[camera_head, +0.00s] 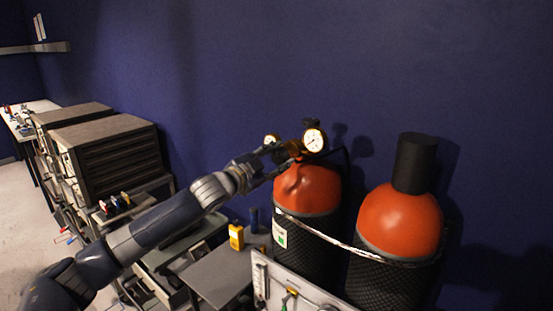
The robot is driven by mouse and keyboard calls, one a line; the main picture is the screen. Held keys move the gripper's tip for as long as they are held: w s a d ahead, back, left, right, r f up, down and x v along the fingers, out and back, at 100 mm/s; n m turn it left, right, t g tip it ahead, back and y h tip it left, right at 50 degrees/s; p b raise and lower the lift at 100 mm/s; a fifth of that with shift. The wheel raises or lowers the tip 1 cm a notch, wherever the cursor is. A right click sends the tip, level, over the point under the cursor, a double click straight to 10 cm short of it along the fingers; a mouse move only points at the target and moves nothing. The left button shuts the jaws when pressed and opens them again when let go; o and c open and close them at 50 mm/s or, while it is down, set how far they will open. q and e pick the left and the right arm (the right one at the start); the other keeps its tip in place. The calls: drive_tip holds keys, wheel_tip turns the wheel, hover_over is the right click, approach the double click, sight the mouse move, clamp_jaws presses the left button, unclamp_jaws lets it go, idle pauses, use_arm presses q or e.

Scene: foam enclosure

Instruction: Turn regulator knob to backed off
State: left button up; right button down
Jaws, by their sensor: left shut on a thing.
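The regulator (300,148), brass-coloured with round white-faced gauges, sits on top of the left orange-and-black gas cylinder (311,187). The larger gauge (314,140) faces me. My left gripper (279,165) reaches in from the left to the regulator's near left side. It is shut on a part there, at the place of the regulator knob. The knob itself is mostly hidden by the fingers, and its turn position cannot be made out. My right gripper is not in view.
A second orange cylinder (400,220) with a black cap stands to the right, and a chain (350,246) runs across both. A yellow device (236,236) lies near a grey table (215,277). Stacked equipment (105,150) stands at left. A dark blue wall is behind.

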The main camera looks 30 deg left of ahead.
use_arm(q)
drive_tip(key=shift+f, duration=0.1)
drive_tip(key=o, duration=1.1)
drive_tip(key=shift+c, duration=0.2)
drive_tip(key=shift+s, duration=0.1)
drive_tip(key=s+a, duration=0.1)
drive_tip(key=s, duration=1)
drive_tip(key=shift+s, duration=0.35)
